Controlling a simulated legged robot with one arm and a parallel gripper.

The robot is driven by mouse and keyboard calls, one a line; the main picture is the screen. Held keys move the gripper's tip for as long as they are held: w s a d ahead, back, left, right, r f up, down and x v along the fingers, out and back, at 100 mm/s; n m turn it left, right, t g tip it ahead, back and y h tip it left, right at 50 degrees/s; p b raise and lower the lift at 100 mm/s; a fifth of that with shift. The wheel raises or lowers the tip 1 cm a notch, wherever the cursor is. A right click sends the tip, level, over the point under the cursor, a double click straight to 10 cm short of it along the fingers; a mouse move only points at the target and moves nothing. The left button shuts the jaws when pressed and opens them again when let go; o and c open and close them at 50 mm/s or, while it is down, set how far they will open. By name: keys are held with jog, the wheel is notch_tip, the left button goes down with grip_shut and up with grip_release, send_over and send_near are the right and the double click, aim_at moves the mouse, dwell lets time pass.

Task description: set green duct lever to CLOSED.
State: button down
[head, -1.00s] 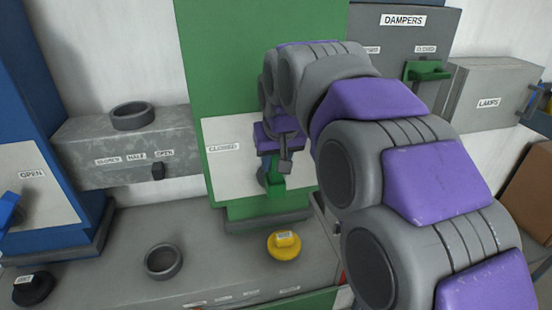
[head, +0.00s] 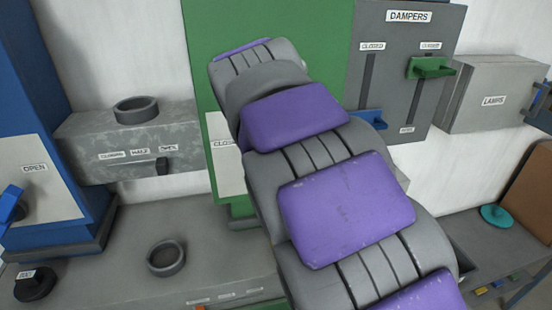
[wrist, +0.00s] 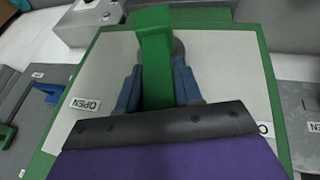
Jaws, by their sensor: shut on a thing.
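The green duct lever (wrist: 155,45) is in the middle of the wrist view, in front of a white plate (wrist: 225,75) with a green border. My gripper (wrist: 158,85) is shut on the lever, one finger on each side. An OPEN label (wrist: 85,104) shows at the plate's left. A label at the right is mostly hidden by my gripper. In the head view the green duct (head: 200,40) stands behind my arm, with a partly covered CLOSED label (head: 223,143) at the plate's left edge. My arm hides the lever and gripper there.
A DAMPERS panel (head: 408,75) with a green handle (head: 430,68) and a blue handle (head: 371,119) is at right. A LAMPS box (head: 490,100) stands beside it. A grey box (head: 130,135) and blue duct (head: 50,130) are at left. Grey ring (head: 166,257) and black knob (head: 34,284) sit on the bench.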

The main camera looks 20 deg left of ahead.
jog(key=shift+s+a+f+n+t+h+b, duration=0.25)
jog(key=shift+s+a+f+t+h+b, duration=0.1)
jog(key=shift+a+t+h, duration=0.3)
jog(key=shift+s+a+f+n+t+h+b, duration=0.3)
jog(key=shift+t+h, duration=0.2)
jog(key=shift+h, duration=0.4)
jog(key=shift+s+a+f+n+t+h+b, duration=0.15)
jog(key=shift+s+a+f+t+h+b, duration=0.15)
jog(key=shift+a+t+h, duration=0.35)
jog(key=shift+d, duration=0.1)
jog(key=c, duration=1.1)
grip_release()
jog(key=shift+w+f, duration=0.1)
jog(key=shift+o, duration=1.3)
jog(key=shift+w+a+f, duration=0.1)
jog(key=shift+w+a, duration=0.05)
jog(key=shift+a, duration=0.2)
